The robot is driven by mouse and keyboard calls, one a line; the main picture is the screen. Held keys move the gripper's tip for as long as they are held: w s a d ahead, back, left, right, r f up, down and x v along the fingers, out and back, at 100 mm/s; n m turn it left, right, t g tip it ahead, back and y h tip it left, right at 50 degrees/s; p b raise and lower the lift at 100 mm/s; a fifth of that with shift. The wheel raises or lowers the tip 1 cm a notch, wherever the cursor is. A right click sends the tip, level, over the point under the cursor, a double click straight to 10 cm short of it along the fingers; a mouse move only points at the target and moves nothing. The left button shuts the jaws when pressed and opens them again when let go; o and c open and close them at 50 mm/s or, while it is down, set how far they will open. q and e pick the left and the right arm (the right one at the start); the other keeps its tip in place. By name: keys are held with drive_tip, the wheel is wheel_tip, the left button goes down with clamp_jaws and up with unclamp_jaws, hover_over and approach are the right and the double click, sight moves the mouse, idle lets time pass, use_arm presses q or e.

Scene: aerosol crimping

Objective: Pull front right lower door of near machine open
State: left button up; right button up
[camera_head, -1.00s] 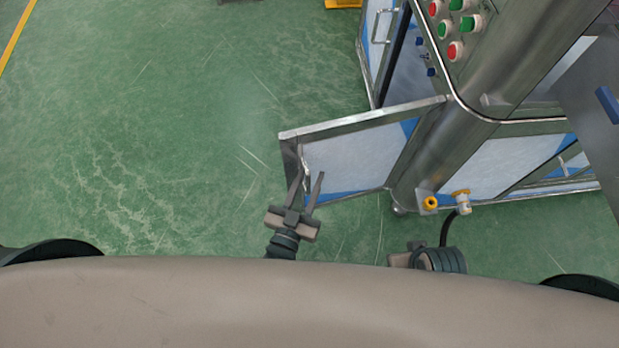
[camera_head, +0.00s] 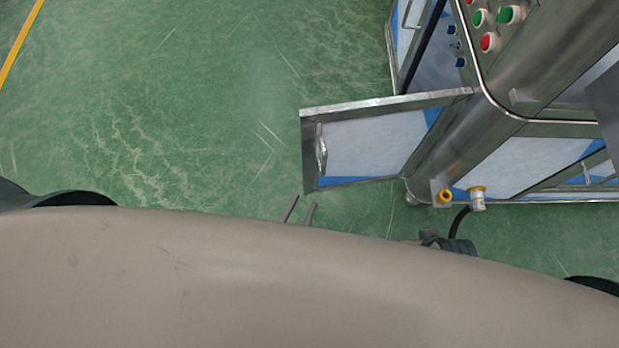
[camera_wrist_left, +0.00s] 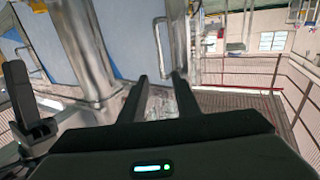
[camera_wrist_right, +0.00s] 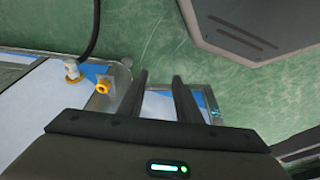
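The lower door (camera_head: 375,143) of the near machine is a metal-framed panel, white with blue corners. It stands swung out from the machine's corner post, with its handle (camera_head: 321,150) near the free edge. My left gripper (camera_head: 299,206) is open and empty, below the door in the head view and apart from the handle. In the left wrist view a silver handle (camera_wrist_left: 159,46) shows ahead of the left fingers (camera_wrist_left: 158,80). My right gripper (camera_wrist_right: 160,78) is open and empty in the right wrist view; its fingers are hidden in the head view.
The machine's rounded post (camera_head: 470,130) and button panel (camera_head: 490,20) stand at the right. A yellow fitting (camera_head: 445,196) and a black hose (camera_head: 458,221) are at its base. Green floor (camera_head: 170,110) left of the door is clear.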

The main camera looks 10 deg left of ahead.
use_arm(q)
drive_tip(key=shift+v, duration=1.55)
use_arm(e)
drive_tip(key=shift+s+a+f, duration=0.1)
drive_tip(key=shift+s+f, duration=0.05)
drive_tip(key=shift+s, duration=0.35)
drive_tip(key=shift+w, duration=0.2)
